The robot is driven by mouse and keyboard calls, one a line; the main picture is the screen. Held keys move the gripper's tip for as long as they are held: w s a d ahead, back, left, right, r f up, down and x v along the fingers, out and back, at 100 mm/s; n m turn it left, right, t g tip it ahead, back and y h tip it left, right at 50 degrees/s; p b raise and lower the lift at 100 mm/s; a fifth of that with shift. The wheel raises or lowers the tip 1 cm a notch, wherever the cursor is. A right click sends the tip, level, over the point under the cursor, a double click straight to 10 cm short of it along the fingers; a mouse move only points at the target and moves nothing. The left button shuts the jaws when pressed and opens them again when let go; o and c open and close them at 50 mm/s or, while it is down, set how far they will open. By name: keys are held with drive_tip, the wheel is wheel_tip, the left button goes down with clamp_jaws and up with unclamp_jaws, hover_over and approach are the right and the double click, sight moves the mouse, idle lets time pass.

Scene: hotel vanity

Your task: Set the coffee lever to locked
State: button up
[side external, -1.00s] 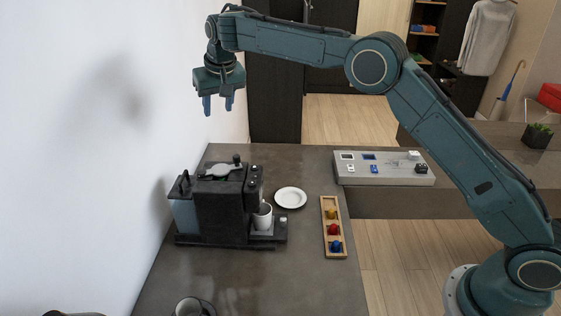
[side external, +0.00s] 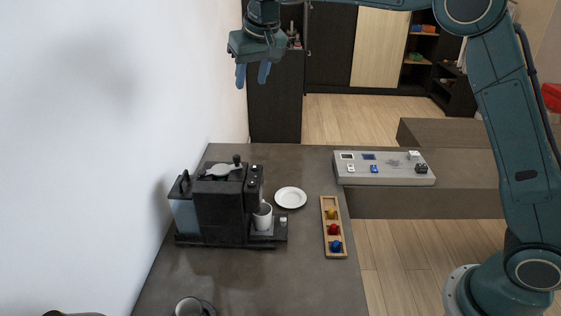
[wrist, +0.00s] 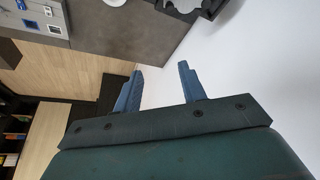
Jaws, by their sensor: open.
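The black coffee machine (side external: 222,210) stands on the dark counter by the white wall in the side view. A grey lever (side external: 222,170) with a dark knob (side external: 237,158) lies on its top; I cannot tell its setting. A white cup (side external: 262,216) stands under its spout. My gripper (side external: 253,76) is high above and behind the machine, fingers pointing down, open and empty. In the wrist view my gripper's blue fingers (wrist: 160,82) are spread apart with nothing between them. Only a small part of the machine (wrist: 178,10) seems to show at the top edge there.
A white plate (side external: 290,197) lies right of the machine. A wooden tray (side external: 325,215) holds several coloured capsules. A grey panel (side external: 385,178) with switches is at the back right. The counter's front middle is clear.

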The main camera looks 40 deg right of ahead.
drive_tip(key=s+d+r, duration=0.1)
drive_tip(key=s+r, duration=0.1)
drive_tip(key=s, duration=0.3)
drive_tip(key=s+d+r, duration=0.2)
drive_tip(key=s, duration=0.3)
drive_tip(key=shift+s+d+n, duration=0.3)
drive_tip(key=shift+s, duration=0.1)
drive_tip(key=shift+r, duration=0.1)
drive_tip(key=shift+w, duration=0.1)
drive_tip(key=c, duration=0.6)
drive_tip(key=shift+w+a, duration=0.1)
drive_tip(key=shift+w, duration=0.1)
clamp_jaws()
drive_tip(key=w+a+f+n, duration=0.1)
drive_tip(key=w+a+f, duration=0.2)
drive_tip(key=w+f, duration=0.5)
drive_tip(key=w+a+f+n+g+y, duration=0.1)
drive_tip(key=w+a+f, duration=0.2)
drive_tip(key=w+f, duration=0.4)
drive_tip(key=w, duration=0.3)
drive_tip(key=shift+f, duration=0.35)
